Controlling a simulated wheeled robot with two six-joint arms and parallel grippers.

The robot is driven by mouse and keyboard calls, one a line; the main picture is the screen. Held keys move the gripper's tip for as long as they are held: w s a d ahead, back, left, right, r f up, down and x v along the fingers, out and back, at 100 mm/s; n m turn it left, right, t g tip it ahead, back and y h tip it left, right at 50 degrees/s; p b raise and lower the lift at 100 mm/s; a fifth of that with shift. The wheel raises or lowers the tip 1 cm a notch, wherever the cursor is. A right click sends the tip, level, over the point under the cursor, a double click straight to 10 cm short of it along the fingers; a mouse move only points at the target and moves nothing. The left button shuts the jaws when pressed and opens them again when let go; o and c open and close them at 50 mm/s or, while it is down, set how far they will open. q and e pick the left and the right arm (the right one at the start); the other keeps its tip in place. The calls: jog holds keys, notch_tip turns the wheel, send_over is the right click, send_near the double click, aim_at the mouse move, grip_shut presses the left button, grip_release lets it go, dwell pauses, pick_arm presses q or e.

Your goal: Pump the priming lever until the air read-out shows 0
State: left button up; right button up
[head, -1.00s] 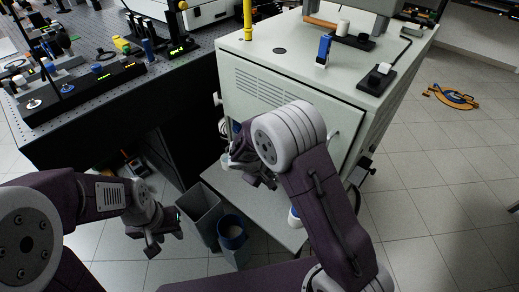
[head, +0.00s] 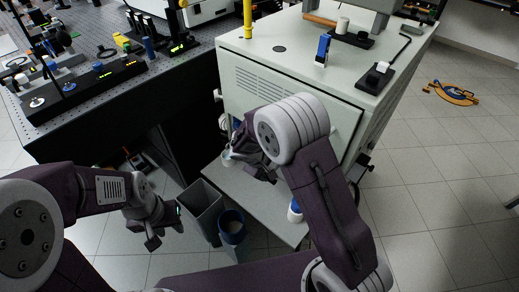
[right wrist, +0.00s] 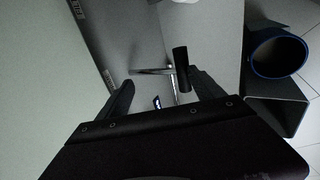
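A lever with a black cylindrical grip (right wrist: 182,70) on a thin metal rod shows in the right wrist view, ahead of my right gripper (right wrist: 163,84). Its fingers are apart, one on each side of the lever in the picture; I see no contact. A small lit display (right wrist: 157,101) shows between the fingers, too small to read. In the head view my right gripper (head: 264,174) is low in front of the pale cabinet (head: 258,62), partly hidden by my arm. My left gripper (head: 163,236) hangs empty over the floor with its fingers apart.
A grey square bin (head: 203,207) and a blue-rimmed round bin (head: 232,228) stand below, between my grippers. A pale low shelf (head: 240,188) lies under my right gripper. The dark optics bench (head: 110,95) is at the left.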

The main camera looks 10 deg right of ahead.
dwell(0.3)
jog(key=p+v, duration=0.5)
jog(key=v, duration=0.3)
